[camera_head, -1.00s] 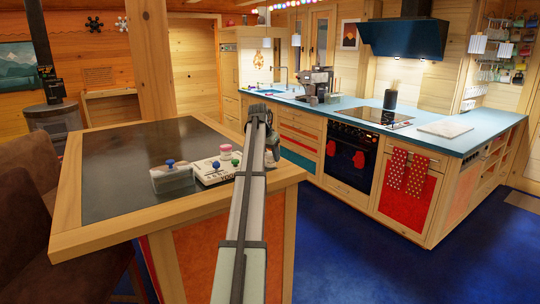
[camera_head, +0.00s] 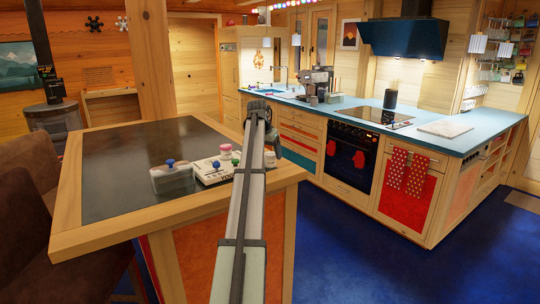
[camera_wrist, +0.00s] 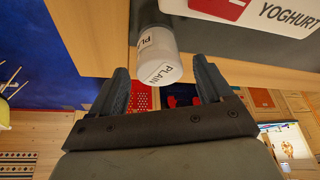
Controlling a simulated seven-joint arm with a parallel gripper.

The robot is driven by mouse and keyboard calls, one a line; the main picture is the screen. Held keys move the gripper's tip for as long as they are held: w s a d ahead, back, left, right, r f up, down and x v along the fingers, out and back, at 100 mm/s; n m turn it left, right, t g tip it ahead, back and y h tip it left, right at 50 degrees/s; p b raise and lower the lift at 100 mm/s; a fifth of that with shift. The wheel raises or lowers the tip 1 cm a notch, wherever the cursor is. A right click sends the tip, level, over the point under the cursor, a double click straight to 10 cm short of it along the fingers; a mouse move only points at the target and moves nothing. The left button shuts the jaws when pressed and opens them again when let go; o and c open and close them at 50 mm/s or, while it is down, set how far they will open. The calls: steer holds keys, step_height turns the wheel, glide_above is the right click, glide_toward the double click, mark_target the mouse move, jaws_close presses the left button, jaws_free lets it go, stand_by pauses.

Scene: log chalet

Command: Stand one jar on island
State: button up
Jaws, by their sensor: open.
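The island (camera_head: 130,200) has a dark top with a wooden rim. On it stands a white board (camera_head: 212,178) with coloured knobs and a small pink-topped jar (camera_head: 225,150). In the wrist view, a pale jar (camera_wrist: 160,60) marked PLAIN shows by the island's wooden edge (camera_wrist: 90,30), close to a white board (camera_wrist: 275,30) lettered YOGHURT with a red mark. My gripper (camera_wrist: 163,78) is open, with one finger on each side of the jar's near end. I cannot tell whether they touch it. In the head view my arm hides the fingers.
A clear box (camera_head: 172,178) with a blue knob stands left of the board on the island. Brown chairs (camera_head: 30,220) crowd the island's left side. The island's dark top is clear toward the back. A blue counter (camera_head: 430,118) with an oven lies to the right across open blue floor.

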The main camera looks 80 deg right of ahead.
steer(key=v, duration=1)
steer(key=shift+a+r, duration=0.25)
steer(key=shift+r, duration=0.05)
